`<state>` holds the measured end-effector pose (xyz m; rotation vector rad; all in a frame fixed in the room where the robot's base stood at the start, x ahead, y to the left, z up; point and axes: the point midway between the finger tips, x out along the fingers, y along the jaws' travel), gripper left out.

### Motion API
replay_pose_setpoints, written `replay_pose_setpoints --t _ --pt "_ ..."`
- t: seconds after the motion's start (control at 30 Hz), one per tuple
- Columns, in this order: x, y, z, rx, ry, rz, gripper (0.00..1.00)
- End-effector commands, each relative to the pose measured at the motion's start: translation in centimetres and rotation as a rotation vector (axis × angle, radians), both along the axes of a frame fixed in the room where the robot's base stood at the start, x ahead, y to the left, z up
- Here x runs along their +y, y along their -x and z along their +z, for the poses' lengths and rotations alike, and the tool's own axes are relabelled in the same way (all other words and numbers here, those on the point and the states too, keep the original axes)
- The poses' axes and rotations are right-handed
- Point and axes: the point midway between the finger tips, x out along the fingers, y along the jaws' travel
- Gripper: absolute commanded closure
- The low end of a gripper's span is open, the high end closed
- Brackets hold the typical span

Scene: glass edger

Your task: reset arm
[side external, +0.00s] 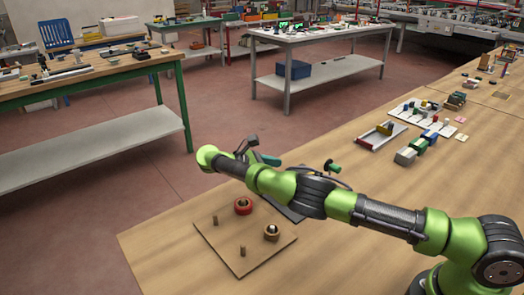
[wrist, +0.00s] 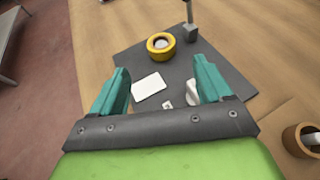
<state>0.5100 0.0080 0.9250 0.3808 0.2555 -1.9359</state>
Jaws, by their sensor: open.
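My gripper (wrist: 160,75) has two teal fingers spread wide apart with nothing held between them. In the wrist view it is over a dark grey mat (wrist: 150,60). In the side view my arm reaches left over the table, and one teal finger of the gripper (side external: 268,160) shows behind the arm. The rest of the gripper is largely hidden there.
On the mat are a yellow ring (wrist: 160,45), a white card (wrist: 149,87) and small white pieces. A wooden board (side external: 235,262) with pegs, a red ring (side external: 243,205) and a wooden ring (side external: 271,232) lies near the table's left corner. Coloured blocks (side external: 418,146) stand farther right.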

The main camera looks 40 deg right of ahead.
Motion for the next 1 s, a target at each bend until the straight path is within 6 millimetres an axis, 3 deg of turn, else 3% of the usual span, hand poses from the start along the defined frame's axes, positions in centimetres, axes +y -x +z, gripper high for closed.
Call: replay_pose_setpoints --t 0.27,0.47,0.7,0.87,1.0 --pt "0.3 -0.3 1.0 -0.022 -0.016 -0.019 0.22" --pt "-3.9 0.4 6.2 -0.173 -0.138 -0.178 0.22" --pt "-8.5 4.1 11.7 -0.442 -0.364 -0.421 0.22" --pt "-9.1 7.2 14.3 -0.625 -0.518 -0.567 0.22" --pt "-8.2 10.2 16.2 -0.786 -0.649 -0.688 0.22"
